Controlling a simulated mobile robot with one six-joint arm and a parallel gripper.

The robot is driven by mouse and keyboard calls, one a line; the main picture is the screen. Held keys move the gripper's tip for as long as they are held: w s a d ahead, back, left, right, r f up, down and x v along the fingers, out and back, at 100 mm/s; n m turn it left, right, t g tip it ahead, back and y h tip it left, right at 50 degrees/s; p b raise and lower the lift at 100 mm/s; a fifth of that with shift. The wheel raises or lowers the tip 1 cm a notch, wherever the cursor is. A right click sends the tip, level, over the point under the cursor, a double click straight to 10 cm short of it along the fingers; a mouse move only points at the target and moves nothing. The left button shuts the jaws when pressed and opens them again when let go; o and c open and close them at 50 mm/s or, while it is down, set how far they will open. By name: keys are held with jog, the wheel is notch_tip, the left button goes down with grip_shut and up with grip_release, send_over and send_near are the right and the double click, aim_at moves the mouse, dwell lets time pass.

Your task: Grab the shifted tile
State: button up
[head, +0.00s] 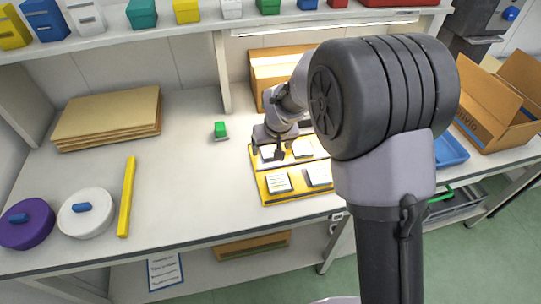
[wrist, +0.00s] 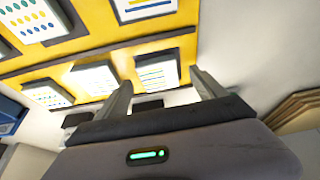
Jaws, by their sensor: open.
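A yellow board (head: 262,192) lies on the bench and carries several white-faced tiles on dark bases, including a front-left tile (head: 278,182) and a front-right tile (head: 318,174). My gripper (head: 279,152) is over the board's back-left part, partly hiding a tile there. In the wrist view, the board (wrist: 196,50) fills the upper part. My gripper's fingers (wrist: 160,78) are apart, with a blue-lined tile (wrist: 157,72) showing between their tips. Other tiles (wrist: 93,79) are to the left. Which tile is shifted, and whether the fingers touch one, I cannot tell.
A small green object (head: 221,130) stands left of the board. A cardboard box (head: 270,66) is behind it, and a blue tray (head: 450,150) is to the right. A yellow bar (head: 127,197) lies farther left. The bench between bar and board is clear.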

jog(key=shift+w+f, duration=0.25)
jog(key=shift+f, duration=0.4)
jog(key=shift+r, duration=0.2)
jog(key=c, duration=1.5)
jog(key=shift+r, duration=0.1)
jog(key=shift+c, duration=0.2)
